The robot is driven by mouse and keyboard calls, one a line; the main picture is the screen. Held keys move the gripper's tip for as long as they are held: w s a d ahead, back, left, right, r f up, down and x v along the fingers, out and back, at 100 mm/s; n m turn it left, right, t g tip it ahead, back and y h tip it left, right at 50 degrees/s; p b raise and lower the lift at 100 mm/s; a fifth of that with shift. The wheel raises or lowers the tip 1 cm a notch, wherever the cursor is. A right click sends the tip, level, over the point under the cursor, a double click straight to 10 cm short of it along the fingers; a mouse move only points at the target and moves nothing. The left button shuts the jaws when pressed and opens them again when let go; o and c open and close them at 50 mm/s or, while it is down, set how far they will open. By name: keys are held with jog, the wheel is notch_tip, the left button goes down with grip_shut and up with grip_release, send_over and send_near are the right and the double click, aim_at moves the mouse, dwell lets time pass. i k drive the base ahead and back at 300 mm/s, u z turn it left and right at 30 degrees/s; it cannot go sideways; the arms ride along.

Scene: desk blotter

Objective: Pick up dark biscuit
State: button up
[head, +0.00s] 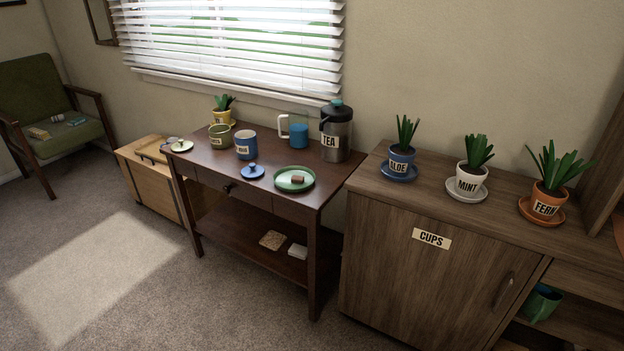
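A small dark brown biscuit (298,180) lies on a green plate (282,188) near the front right of the dark wooden table (262,202). It appears to be the only piece on that plate. My gripper is not in the head view, so its state and its place relative to the biscuit are hidden.
Beside the plate are a blue lid (253,172), a blue mug (245,147) and a green cup (219,137). Behind stand a TEA pot (336,135) and a glass mug (295,132). A wooden cabinet (400,250) with potted plants adjoins on the right. Open carpet (150,310) lies in front.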

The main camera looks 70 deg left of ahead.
aim_at(299, 179)
jog(key=i, duration=1.05)
jog(key=u, duration=0.25)
jog(key=k, duration=0.15)
jog(key=u, duration=3)
jog(key=i, duration=0.15)
jog(key=z, duration=0.2)
